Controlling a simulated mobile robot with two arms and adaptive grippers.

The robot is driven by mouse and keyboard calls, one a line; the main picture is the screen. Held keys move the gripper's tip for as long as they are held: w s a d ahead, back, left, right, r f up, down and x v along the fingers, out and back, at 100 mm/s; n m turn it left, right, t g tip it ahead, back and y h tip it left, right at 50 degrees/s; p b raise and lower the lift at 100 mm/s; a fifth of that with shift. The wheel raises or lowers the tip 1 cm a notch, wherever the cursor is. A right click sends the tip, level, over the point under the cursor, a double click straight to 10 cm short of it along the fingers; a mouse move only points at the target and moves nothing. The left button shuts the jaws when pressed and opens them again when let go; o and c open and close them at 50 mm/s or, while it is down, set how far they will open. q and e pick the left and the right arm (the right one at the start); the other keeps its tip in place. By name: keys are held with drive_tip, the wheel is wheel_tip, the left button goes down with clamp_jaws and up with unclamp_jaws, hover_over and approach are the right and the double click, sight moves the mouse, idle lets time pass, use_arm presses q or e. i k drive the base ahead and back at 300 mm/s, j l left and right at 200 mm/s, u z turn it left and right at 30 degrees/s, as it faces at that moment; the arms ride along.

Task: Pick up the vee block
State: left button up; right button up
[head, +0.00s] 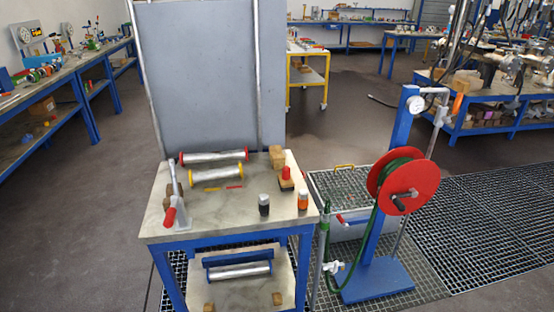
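I cannot tell for certain which thing is the vee block. On the stone-topped bench (222,227), a tan block (277,156) sits at the back right edge. In front of it, a brown block (286,185) has a red piece (286,173) on top. Another brown piece is partly hidden behind the grey device with a red handle (182,214) at the left edge. Small tan blocks (209,307) sit on the lower shelf. Neither of my grippers is in view.
Two metal cylinders with red ends (215,158) and yellow ends (217,175) lie on the bench. A dark bottle (264,205) and an orange bottle (303,200) stand at right. A grey panel (200,75) rises behind. A red hose reel (404,180) stands to the right.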

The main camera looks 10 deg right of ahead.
sight(278, 158)
drive_tip(key=i+l+u, duration=0.1)
drive_tip(key=u, duration=0.5)
drive_tip(key=i+l+u, duration=0.3)
drive_tip(key=l, duration=0.7)
drive_tip(key=l+u, duration=0.35)
drive_tip(key=l, duration=0.65)
drive_tip(key=k, duration=0.05)
